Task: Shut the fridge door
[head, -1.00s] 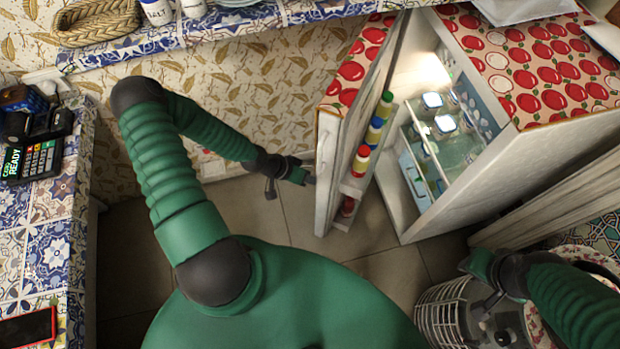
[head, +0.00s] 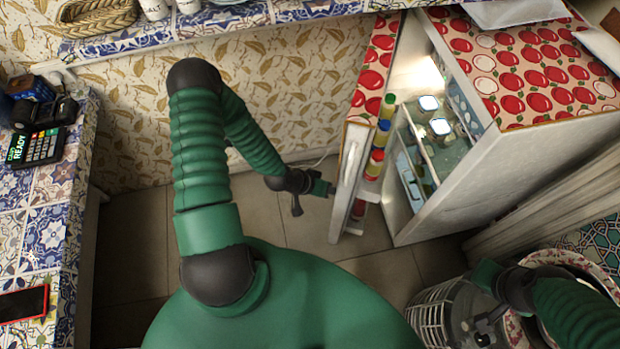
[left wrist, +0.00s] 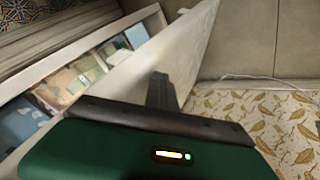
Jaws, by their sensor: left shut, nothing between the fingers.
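The fridge (head: 535,140) stands at the right, with a red apple pattern on its top and white sides. Its door (head: 351,185) is partly open, with coloured-capped bottles (head: 378,150) on its inner shelves. My left gripper (head: 330,189) is shut and empty at the outer face of the door, near its free edge; I cannot tell if it touches. In the left wrist view the shut fingers (left wrist: 162,92) lie against the white door panel (left wrist: 196,50) in the picture. My right gripper (head: 488,322) is low at the right; its fingers are too unclear to read.
Lit jars (head: 436,115) stand on the shelves inside the fridge. A white wire basket (head: 440,315) is near my right gripper. A tiled counter (head: 50,230) with a card terminal (head: 38,148) is at the left. The floor (head: 250,215) before the door is clear.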

